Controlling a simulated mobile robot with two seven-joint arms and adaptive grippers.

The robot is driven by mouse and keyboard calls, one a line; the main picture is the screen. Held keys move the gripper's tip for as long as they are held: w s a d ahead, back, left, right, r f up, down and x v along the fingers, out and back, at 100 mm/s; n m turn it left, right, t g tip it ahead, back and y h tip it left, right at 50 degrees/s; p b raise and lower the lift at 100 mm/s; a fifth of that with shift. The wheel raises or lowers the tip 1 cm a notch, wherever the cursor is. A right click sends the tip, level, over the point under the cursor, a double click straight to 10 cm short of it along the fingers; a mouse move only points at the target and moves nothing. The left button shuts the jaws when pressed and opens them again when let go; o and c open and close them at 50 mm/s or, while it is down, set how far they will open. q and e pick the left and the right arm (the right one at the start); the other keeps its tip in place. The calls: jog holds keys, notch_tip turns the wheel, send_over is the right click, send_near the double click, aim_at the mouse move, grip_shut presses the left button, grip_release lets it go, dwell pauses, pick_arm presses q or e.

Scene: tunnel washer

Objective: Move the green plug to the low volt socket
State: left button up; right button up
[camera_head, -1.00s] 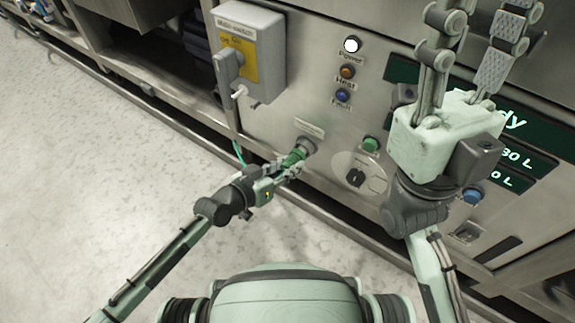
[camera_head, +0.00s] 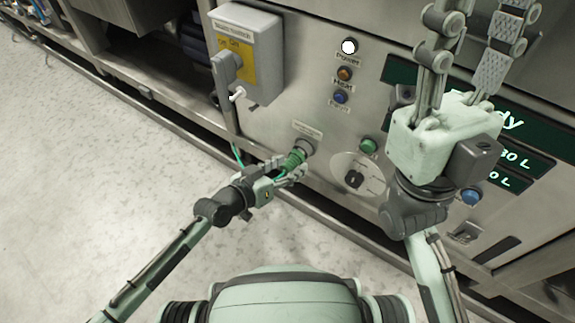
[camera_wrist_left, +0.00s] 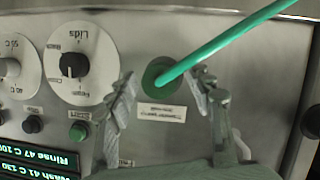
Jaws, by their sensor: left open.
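The green plug (camera_head: 294,159) sits in a round socket (camera_head: 305,146) on the steel panel, below a small label. In the left wrist view the plug (camera_wrist_left: 157,74) is seen end-on, and its green cable (camera_wrist_left: 225,43) runs to the upper right. My left gripper (camera_head: 287,169) is open at the plug, with one finger on each side. In the left wrist view its fingers (camera_wrist_left: 163,92) are spread, with gaps to the plug. My right gripper (camera_head: 478,14) is raised in front of the panel, fingers apart and empty. I cannot make out which socket is the low volt one.
A grey main switch box (camera_head: 247,52) with a yellow plate sticks out at upper left. The floor (camera_head: 100,180) at left is clear.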

pick_arm(q)
jog(key=shift+s, duration=0.1)
jog(key=shift+s+a+r, duration=0.1)
jog(key=shift+s+a, duration=0.1)
jog(key=shift+a, duration=0.1)
jog(key=v, duration=1.1)
jog(key=shift+r, duration=0.15)
